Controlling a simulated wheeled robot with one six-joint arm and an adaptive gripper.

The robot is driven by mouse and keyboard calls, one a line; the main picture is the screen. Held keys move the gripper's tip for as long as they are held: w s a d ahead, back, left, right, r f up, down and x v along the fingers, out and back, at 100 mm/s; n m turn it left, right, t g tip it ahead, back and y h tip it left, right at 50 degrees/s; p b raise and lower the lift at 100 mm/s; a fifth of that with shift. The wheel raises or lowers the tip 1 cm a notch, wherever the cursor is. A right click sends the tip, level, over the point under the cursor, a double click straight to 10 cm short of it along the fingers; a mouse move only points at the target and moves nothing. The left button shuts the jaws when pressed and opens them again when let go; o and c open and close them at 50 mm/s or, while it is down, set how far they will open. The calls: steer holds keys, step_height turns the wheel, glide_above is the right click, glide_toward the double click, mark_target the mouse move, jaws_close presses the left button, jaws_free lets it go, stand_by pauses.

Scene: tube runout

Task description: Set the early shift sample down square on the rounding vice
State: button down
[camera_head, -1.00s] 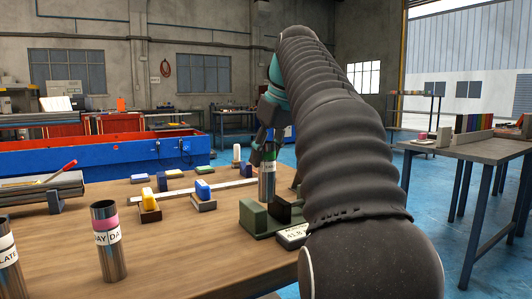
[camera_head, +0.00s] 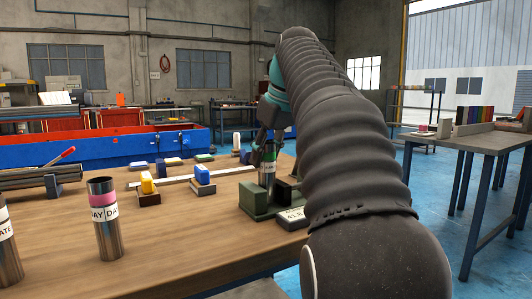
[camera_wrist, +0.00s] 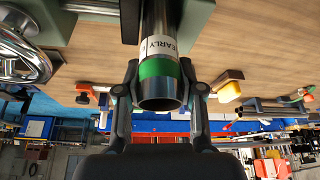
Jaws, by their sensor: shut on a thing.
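The early shift sample is a steel tube with a green band and a white label (camera_head: 268,168). It stands upright in the head view, and its label reads EARLY in the wrist view (camera_wrist: 158,47). My gripper (camera_wrist: 158,88) is shut on it near the banded end, one finger on each side; it also shows in the head view (camera_head: 268,135), partly behind my arm. The rounding vice (camera_head: 260,201) is green with two raised jaws. The tube's lower end is between the jaws, partly hidden by the near jaw, so I cannot tell whether it touches the vice bed.
A DAY tube (camera_head: 106,225) with a pink band stands at the front left, beside a LATE tube (camera_head: 6,250) cut by the frame. A yellow block (camera_head: 147,183) and a blue block (camera_head: 202,175) sit on small holders. A readout (camera_head: 292,216) lies beside the vice.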

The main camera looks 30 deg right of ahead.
steer(key=shift+f, duration=0.45)
steer(key=c, duration=0.6)
jaws_free()
steer(key=shift+c, duration=0.2)
steer(key=v, duration=0.7)
steer(key=shift+r, duration=0.2)
steer(key=shift+s, duration=0.1)
